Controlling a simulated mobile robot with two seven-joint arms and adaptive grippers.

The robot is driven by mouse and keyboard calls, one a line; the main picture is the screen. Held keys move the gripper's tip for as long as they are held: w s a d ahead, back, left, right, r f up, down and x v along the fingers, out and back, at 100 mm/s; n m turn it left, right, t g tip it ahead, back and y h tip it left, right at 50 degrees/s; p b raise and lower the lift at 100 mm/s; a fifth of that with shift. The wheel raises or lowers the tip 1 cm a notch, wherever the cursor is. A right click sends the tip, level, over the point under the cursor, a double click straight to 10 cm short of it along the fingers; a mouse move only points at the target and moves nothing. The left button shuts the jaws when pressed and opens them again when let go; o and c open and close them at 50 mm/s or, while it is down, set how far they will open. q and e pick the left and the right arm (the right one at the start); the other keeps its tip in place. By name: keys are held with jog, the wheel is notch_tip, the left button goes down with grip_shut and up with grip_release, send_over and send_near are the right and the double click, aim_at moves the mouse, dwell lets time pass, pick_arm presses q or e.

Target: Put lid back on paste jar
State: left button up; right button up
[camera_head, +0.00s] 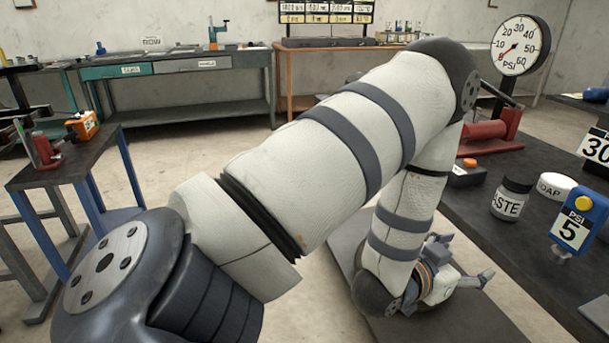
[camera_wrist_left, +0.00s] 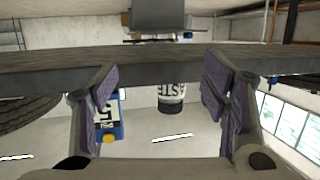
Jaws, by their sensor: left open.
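The paste jar (camera_head: 507,205), white with black lettering, stands upright on the dark workbench (camera_head: 466,212) at the right of the head view. Its top is dark; I cannot tell whether that is a lid or an open mouth. My left gripper (camera_head: 464,262) is open and empty, low beside the bench's near edge and left of the jar. In the left wrist view, which is upside down, the paste jar (camera_wrist_left: 171,93) appears between the two open fingers (camera_wrist_left: 160,95), some distance beyond them. No separate loose lid is identifiable. My right gripper is not in view.
A pressure gauge (camera_head: 518,47) and a red device (camera_head: 495,132) stand farther back. The bench's near edge lies beside my left gripper.

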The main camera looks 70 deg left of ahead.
pick_arm(q)
jog(key=s+d+f+g+h, duration=0.1)
jog(key=s+d+f+g, duration=0.3)
jog(key=s+f, duration=0.55)
jog(key=s+d+f+g+h, duration=0.1)
jog(key=s+d+f+g, duration=0.1)
jog(key=s+f+g, duration=0.6)
jog(key=s+d+f+g, duration=0.2)
jog(key=s+g, duration=0.1)
jog(key=s, duration=0.8)
jog(key=s+d+f+m+g, duration=0.1)
jog(key=s+f+g, duration=0.1)
jog(key=s, duration=1)
jog(key=shift+d+f+g+h, duration=0.3)
jog(key=shift+d+g, duration=0.05)
jog(key=shift+g, duration=0.15)
jog(key=shift+w+r+t+p, duration=0.3)
jog(key=shift+w+r+p, duration=0.25)
jog(key=shift+w+r, duration=0.1)
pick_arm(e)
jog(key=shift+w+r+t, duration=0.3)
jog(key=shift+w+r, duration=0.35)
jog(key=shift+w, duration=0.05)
